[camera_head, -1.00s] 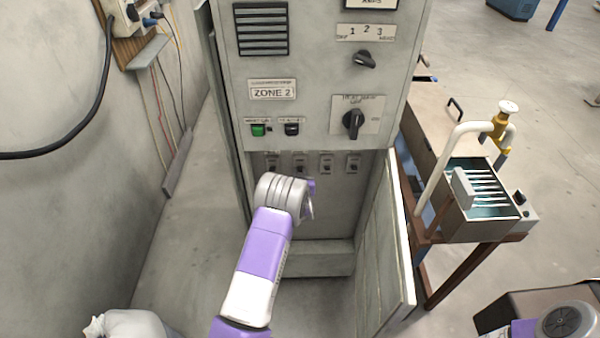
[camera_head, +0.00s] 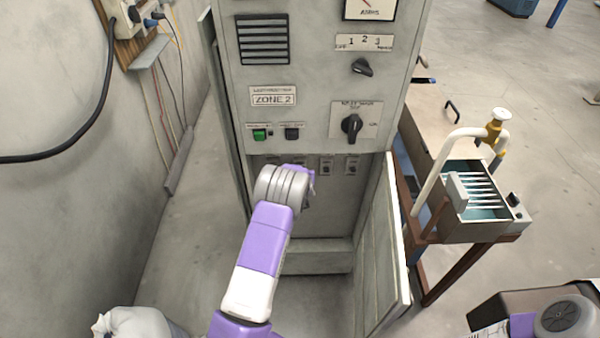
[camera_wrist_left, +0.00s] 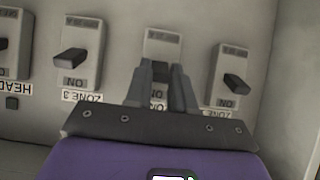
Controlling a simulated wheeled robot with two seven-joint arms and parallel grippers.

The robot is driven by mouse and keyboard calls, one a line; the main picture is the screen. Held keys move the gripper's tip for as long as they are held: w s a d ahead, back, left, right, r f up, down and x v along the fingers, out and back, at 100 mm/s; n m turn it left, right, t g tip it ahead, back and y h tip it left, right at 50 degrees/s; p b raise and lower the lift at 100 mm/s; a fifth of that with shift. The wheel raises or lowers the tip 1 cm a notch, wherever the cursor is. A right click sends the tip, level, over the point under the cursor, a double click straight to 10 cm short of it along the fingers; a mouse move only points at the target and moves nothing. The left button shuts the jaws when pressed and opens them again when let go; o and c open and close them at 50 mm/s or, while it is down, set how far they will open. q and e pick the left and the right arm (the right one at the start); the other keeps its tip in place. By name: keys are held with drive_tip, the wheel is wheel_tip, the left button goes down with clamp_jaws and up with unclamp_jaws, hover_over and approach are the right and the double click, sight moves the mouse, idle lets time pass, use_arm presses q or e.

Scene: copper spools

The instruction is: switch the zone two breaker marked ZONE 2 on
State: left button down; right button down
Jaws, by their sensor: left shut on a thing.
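The breakers sit in a row in the open lower bay of the grey cabinet (camera_head: 318,220). In the left wrist view, which is upside down, the middle breaker (camera_wrist_left: 163,45) stands between the ZONE 3 breaker (camera_wrist_left: 78,50) and another zone breaker (camera_wrist_left: 230,75). Its own label is mostly hidden by my fingers; its place in the row fits ZONE 2. In the head view my left gripper (camera_head: 308,185) is at the row, mostly hidden behind my wrist.
The cabinet door (camera_head: 385,250) stands open right of my left arm. A ZONE 2 plate (camera_head: 273,97), a green button (camera_head: 259,135) and a rotary knob (camera_head: 352,125) are above the bay. A cart with a tank (camera_head: 485,205) stands at the right.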

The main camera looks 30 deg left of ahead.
use_arm(q)
drive_tip(key=c, duration=1)
unclamp_jaws()
drive_tip(key=shift+o, duration=0.2)
drive_tip(key=v, duration=0.7)
drive_tip(key=shift+s+r, duration=0.2)
drive_tip(key=shift+d, duration=0.1)
